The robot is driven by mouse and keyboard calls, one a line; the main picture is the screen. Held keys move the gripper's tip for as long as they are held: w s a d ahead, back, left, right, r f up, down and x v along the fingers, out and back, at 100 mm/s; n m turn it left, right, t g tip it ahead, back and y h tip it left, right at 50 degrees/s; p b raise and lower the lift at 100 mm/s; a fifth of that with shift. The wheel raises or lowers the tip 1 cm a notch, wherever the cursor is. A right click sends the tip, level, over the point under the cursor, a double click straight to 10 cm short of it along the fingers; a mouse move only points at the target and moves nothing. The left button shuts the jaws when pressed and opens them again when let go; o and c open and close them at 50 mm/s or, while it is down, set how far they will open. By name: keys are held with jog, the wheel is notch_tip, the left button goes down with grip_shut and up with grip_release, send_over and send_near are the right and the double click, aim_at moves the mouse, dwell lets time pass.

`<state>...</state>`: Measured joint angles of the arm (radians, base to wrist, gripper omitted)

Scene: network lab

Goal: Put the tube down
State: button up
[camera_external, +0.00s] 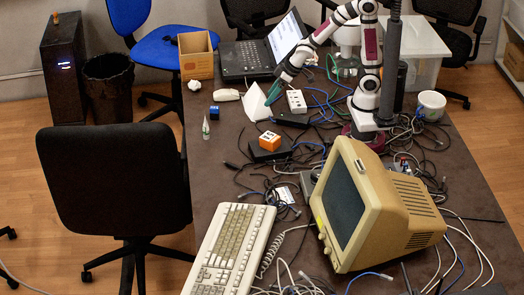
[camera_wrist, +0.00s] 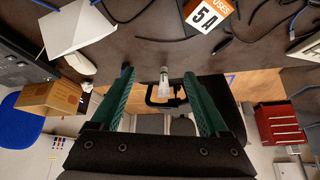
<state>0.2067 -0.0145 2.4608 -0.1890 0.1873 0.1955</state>
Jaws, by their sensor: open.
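The tube (camera_external: 205,129) is small and pale, and stands upright on the desk near its left edge in the external view. In the wrist view the tube (camera_wrist: 163,86) shows in the gap between my fingers, beyond their tips, with its wider end toward the desk. My gripper (camera_external: 271,94) has green fingers, is open and empty, and is above the desk by the white wedge, well to the right of the tube. In the wrist view my gripper (camera_wrist: 156,76) shows its two fingers spread apart. Nothing touches the tube.
A white wedge (camera_external: 254,103), a blue block (camera_external: 214,113) and a mouse (camera_external: 226,95) lie nearby. An orange fuse box (camera_external: 270,141) sits on a black box. Cables, a power strip (camera_external: 296,101) and a monitor (camera_external: 365,205) crowd the right. Bare desk surrounds the tube.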

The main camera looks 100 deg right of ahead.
jog(key=s+a+r+g+y, duration=0.1)
jog(key=s+a+g, duration=0.1)
jog(key=s, duration=0.5)
jog(key=s+a+r+m+g+y, duration=0.1)
jog(key=s+a+r+g, duration=0.1)
jog(key=s+a, duration=0.3)
jog(key=s+a+r+m+g+y, duration=0.1)
jog(key=s+a, duration=0.3)
jog(key=s, duration=0.4)
jog(key=shift+s+r+g, duration=0.3)
jog(key=shift+r+g, duration=0.05)
jog(key=shift+g, duration=0.25)
